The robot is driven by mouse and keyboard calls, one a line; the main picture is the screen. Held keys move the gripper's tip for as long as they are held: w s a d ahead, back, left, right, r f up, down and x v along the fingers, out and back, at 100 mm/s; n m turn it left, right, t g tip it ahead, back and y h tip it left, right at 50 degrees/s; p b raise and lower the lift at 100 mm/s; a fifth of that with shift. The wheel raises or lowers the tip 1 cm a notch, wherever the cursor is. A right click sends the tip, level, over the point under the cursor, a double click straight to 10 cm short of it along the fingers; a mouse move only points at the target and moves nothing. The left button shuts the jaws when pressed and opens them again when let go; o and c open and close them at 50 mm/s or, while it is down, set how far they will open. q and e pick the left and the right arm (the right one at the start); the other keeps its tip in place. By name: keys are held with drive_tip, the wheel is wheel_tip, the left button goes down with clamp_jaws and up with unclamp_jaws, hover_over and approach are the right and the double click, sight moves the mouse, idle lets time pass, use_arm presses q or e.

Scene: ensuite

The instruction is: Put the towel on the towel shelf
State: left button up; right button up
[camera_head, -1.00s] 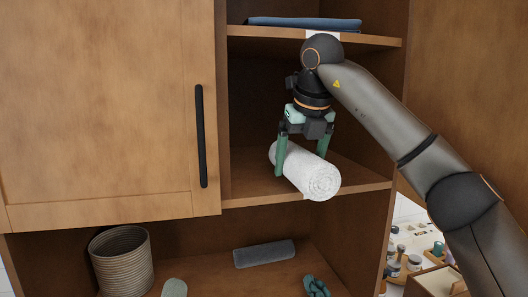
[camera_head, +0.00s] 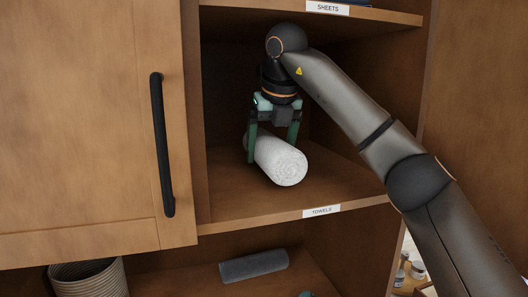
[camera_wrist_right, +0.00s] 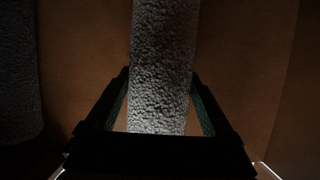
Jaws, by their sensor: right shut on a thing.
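A white rolled towel (camera_head: 280,163) is inside the open compartment, its round end facing out. My right gripper (camera_head: 273,150) is shut on it from above, one finger on each side. In the right wrist view the towel (camera_wrist_right: 162,70) runs between the fingers (camera_wrist_right: 160,100). The towel shelf (camera_head: 240,208) is the board below it, with a "TOWELS" label (camera_head: 321,211) on its front edge. The towel is over this board, behind the edge; I cannot tell whether it touches. My left gripper is out of view.
A shelf labelled "SHEETS" (camera_head: 328,8) is above. A closed door with a black handle (camera_head: 162,145) is at left. A grey roll (camera_head: 253,265) and a basket (camera_head: 88,279) sit below. A dark grey textured thing (camera_wrist_right: 18,75) shows in the wrist view.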

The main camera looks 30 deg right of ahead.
drive_tip(key=w+f, duration=0.2)
drive_tip(key=shift+w+d+f, duration=0.1)
drive_tip(key=shift+w+d, duration=0.25)
drive_tip(key=shift+c, duration=0.9)
drive_tip(key=s, duration=0.1)
drive_tip(key=s+r, duration=0.1)
drive_tip(key=shift+s+a, duration=0.15)
drive_tip(key=shift+s, duration=0.15)
drive_tip(key=shift+w+f, duration=0.35)
drive_tip(key=shift+w, duration=0.1)
drive_tip(key=o, duration=1.4)
drive_tip(key=shift+w, duration=0.15)
drive_tip(key=shift+o, duration=0.4)
drive_tip(key=shift+s+r, duration=0.1)
drive_tip(key=shift+s, duration=0.15)
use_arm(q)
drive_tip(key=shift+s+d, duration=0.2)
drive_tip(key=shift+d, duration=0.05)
use_arm(e)
drive_tip(key=shift+w, duration=0.1)
drive_tip(key=shift+r, duration=0.1)
